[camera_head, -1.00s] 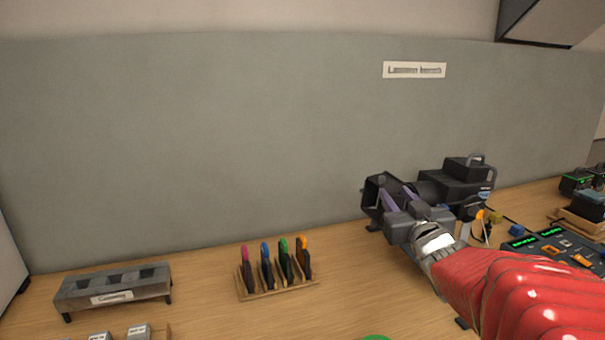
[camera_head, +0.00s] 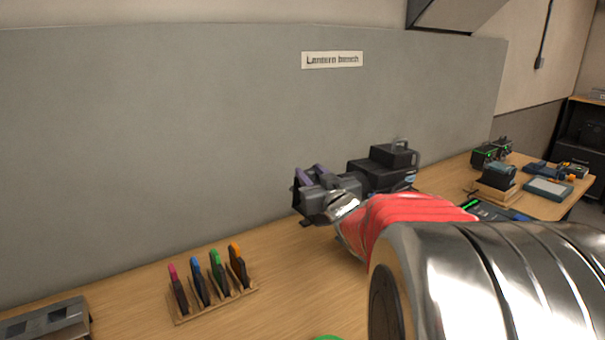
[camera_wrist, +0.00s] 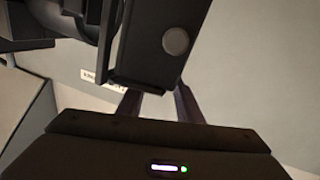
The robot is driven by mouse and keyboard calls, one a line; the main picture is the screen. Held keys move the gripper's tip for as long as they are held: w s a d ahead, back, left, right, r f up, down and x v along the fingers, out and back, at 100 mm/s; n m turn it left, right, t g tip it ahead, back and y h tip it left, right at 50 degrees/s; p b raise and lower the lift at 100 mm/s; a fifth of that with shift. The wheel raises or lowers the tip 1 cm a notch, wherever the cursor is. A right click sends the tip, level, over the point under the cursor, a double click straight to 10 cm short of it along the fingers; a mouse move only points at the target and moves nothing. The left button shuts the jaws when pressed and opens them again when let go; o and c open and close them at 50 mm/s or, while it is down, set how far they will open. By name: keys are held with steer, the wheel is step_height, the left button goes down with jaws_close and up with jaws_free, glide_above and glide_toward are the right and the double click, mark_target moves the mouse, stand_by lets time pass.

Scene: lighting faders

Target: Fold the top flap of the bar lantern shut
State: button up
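The bar lantern (camera_head: 385,170), a dark boxy lamp with a top handle, stands at the back of the bench in the head view. My gripper (camera_head: 312,170) is at its left, front end, purplish fingers pointing up and apart. My gripper and wrist cover much of that end, and I cannot make out the top flap there. In the wrist view, a dark lantern panel (camera_wrist: 150,60) with a round grey knob crosses in front of my gripper (camera_wrist: 160,95). The fingers stand apart, their tips hidden behind the panel. I cannot tell whether they touch it.
A wooden rack (camera_head: 212,300) with several colour-topped pieces stands at the front left. A grey slotted block (camera_head: 45,322) is at the lower left corner. A grey panel (camera_head: 150,140) rises close behind the bench. Electronic devices (camera_head: 495,178) stand to the right.

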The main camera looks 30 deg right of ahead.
steer(key=shift+c, duration=0.3)
jaws_close()
steer(key=shift+r, duration=0.15)
stand_by(0.3)
steer(key=shift+d+r+m+g+y, duration=0.15)
steer(key=shift+d+r+m+g, duration=0.15)
steer(key=shift+m, duration=0.7)
steer(key=shift+d+r+m+g+y, duration=0.2)
steer(key=shift+r+m, duration=0.1)
steer(key=shift+m, duration=0.7)
steer(key=shift+d+r+m+g+y, duration=0.15)
steer(key=shift+d+r+m+y, duration=0.15)
steer(key=shift+m, duration=0.6)
steer(key=shift+d+r+m+g+y, duration=0.2)
steer(key=shift+d+m, duration=0.2)
steer(key=shift+m, duration=0.5)
steer(key=shift+d+f+m+g+y, duration=0.1)
steer(key=shift+d+m+y, duration=0.45)
steer(key=shift+m, duration=0.7)
steer(key=shift+d+m+g+y, duration=0.15)
steer(key=shift+d+m+y, duration=0.4)
steer(key=shift+m, duration=0.75)
steer(key=shift+d+f+m+g+y, duration=0.1)
steer(key=shift+d+m+y, duration=0.25)
steer(key=shift+d+m, duration=0.65)
steer(key=shift+a+m, duration=0.2)
steer(key=shift+m, duration=0.15)
